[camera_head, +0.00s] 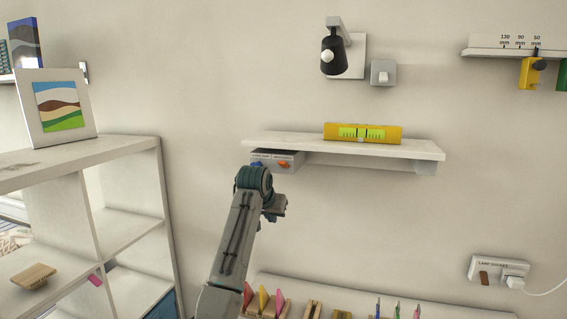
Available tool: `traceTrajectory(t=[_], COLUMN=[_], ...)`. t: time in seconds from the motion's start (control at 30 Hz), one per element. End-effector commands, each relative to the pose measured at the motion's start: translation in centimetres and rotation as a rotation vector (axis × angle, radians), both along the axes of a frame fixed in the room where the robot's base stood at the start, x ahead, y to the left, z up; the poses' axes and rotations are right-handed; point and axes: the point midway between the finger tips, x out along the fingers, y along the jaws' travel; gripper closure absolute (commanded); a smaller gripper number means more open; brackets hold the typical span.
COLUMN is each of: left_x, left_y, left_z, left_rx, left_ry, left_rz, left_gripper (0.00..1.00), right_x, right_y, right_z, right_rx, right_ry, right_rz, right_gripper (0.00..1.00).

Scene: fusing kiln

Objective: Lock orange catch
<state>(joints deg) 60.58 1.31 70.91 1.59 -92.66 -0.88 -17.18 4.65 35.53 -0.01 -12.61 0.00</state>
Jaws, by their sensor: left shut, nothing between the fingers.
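A small light grey box (293,159) is fixed under the left end of the white wall shelf (420,150). Its front face carries a small orange piece (283,164), which looks like the orange catch, and a blue piece (257,164) to its left. Both are too small to tell their exact position. My left arm rises from the bottom, and my left gripper (275,208) is just below the box, near the orange piece. The gripper is shut and empty, partly hidden behind my wrist. I cannot tell whether it touches the box. My right gripper is not in view.
A yellow spirit level (362,133) lies on the shelf. A black lamp (333,55) and a switch (383,73) are on the wall above. A white shelving unit (125,225) stands at left. Several small tools stand on a lower ledge (450,312). The wall right of my gripper is clear.

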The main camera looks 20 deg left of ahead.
Motion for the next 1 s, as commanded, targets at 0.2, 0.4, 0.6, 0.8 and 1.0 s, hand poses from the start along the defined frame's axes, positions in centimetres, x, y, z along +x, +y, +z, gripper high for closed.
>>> traceTrajectory(t=[0.2,0.4,0.6,0.8,1.0], left_x=[-1.8,-4.0,-4.8,-4.8,-4.8], left_y=[-0.7,-1.1,-1.2,-1.2,-1.3], left_z=[15.9,23.5,25.6,25.6,25.0], left_rx=[-0.003,-0.003,-0.003,-0.003,-0.003], left_ry=[-0.08,-0.115,-0.124,-0.124,-0.123], left_rz=[-0.015,-0.023,-0.025,-0.026,-0.026], left_gripper=[1.0,1.0,1.0,1.0,1.0], right_x=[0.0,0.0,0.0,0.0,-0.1], right_y=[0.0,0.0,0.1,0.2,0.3], right_z=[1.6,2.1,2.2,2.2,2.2], right_rx=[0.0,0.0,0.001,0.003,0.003], right_ry=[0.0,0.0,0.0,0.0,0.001], right_rz=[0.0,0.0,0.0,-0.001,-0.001], right_gripper=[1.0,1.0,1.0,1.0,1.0])
